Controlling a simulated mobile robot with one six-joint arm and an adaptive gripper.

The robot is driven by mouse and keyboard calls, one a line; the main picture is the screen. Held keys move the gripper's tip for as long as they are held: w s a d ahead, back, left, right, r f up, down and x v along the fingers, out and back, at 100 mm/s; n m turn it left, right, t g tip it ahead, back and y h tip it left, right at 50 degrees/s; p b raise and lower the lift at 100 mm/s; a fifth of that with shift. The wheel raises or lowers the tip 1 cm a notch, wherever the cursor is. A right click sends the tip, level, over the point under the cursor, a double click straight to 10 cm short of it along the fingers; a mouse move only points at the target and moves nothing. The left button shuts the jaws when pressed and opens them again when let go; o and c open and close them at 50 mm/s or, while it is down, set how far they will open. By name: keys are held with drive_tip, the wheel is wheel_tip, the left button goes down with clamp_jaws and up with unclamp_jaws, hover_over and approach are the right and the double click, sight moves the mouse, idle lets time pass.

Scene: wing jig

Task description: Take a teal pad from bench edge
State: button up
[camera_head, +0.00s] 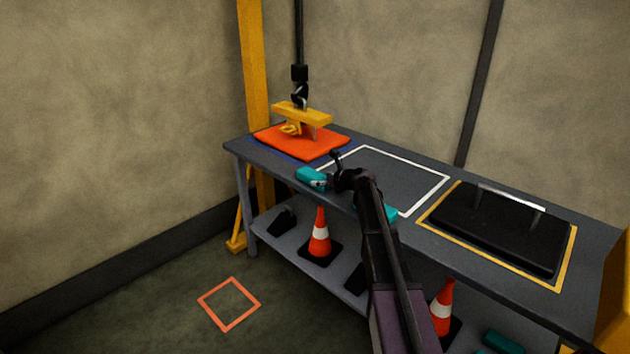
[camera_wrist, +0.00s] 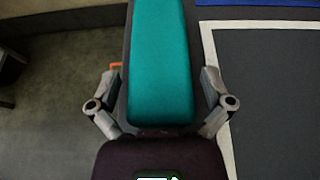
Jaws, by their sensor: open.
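A teal pad (camera_head: 310,175) lies at the front edge of the grey bench (camera_head: 265,158), left of the white outlined square. In the wrist view the teal pad (camera_wrist: 160,65) runs lengthwise between the fingers of my gripper (camera_wrist: 160,95). The fingers stand apart on both sides of it, with a gap on each side. My gripper (camera_head: 325,180) is open at the pad in the head view, where my arm partly hides its fingers. A second teal pad (camera_head: 391,212) lies at the bench edge further right, partly hidden behind my arm.
An orange mat (camera_head: 330,143) with a yellow hoist fixture (camera_head: 302,114) is at the bench's far left. A black case (camera_head: 490,235) with a metal handle lies at the right. The white outlined area (camera_head: 400,170) is clear. Traffic cones (camera_head: 319,235) stand on the shelf below.

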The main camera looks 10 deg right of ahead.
drive_tip(key=c, duration=1)
drive_tip(key=shift+o, duration=0.2)
drive_tip(key=shift+r, duration=0.15)
wheel_tip(320, 180, up, 3)
drive_tip(key=p, duration=0.3)
drive_tip(key=s+d+r+p, duration=0.1)
drive_tip(key=s+p, duration=0.1)
drive_tip(key=s, duration=1.4)
drive_tip(key=shift+d+r, duration=0.25)
drive_tip(key=shift+r, duration=0.1)
drive_tip(key=shift+r, duration=0.15)
